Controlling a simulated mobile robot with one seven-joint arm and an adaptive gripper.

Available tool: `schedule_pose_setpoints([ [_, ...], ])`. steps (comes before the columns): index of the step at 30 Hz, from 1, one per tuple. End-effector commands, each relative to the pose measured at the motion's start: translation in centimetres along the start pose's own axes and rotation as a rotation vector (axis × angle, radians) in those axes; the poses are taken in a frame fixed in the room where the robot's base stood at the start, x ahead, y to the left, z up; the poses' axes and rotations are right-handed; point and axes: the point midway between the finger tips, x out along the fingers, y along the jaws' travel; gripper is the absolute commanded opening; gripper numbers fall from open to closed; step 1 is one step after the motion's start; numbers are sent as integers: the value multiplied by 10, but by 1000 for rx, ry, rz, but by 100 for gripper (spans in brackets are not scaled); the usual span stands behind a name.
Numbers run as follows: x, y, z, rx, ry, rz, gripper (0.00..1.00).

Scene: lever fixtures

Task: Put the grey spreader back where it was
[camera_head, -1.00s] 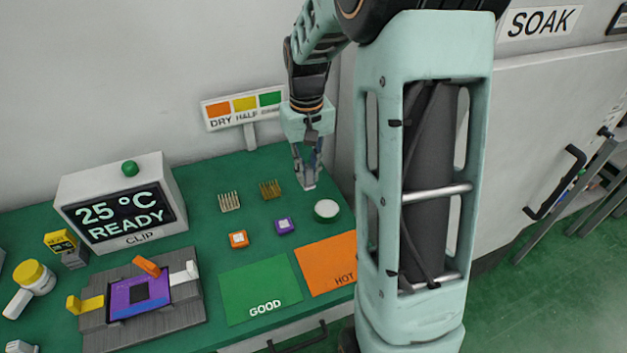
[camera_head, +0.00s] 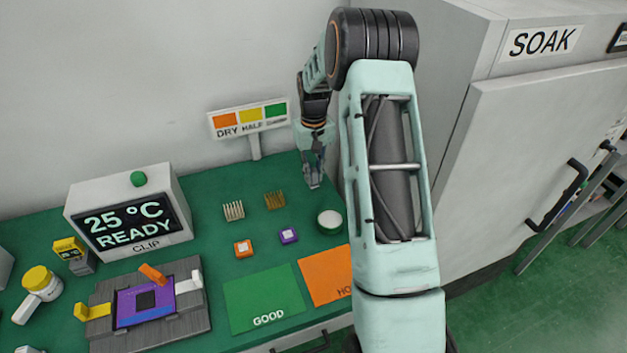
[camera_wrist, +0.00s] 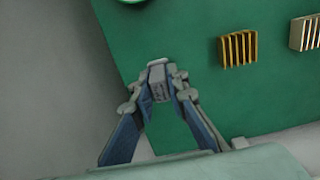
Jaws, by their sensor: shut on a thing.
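My gripper (camera_head: 314,184) is at the back right of the green bench, its fingers pointing down. In the wrist view, my gripper (camera_wrist: 158,80) is shut on a small grey block, which I take to be the grey spreader (camera_wrist: 159,90). The block sits between the fingertips, partly covered by them. In the head view it is too small to make out clearly. I cannot tell whether it touches the bench.
A white-topped round tin (camera_head: 330,219) stands in front of my gripper. A brass finned block (camera_head: 275,200) and a silver one (camera_head: 233,210) are to the left. Green (camera_head: 262,293) and orange (camera_head: 324,272) pads lie nearer. The colour sign (camera_head: 249,119) stands behind.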

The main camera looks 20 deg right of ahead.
Motion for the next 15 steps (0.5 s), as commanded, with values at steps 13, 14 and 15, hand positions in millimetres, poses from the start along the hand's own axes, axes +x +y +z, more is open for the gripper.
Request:
schedule_pose_setpoints([
  [13,38,3,-6,0,1,1,0],
  [14,38,3,-6,0,1,1,0],
  [15,38,3,-6,0,1,1,0],
])
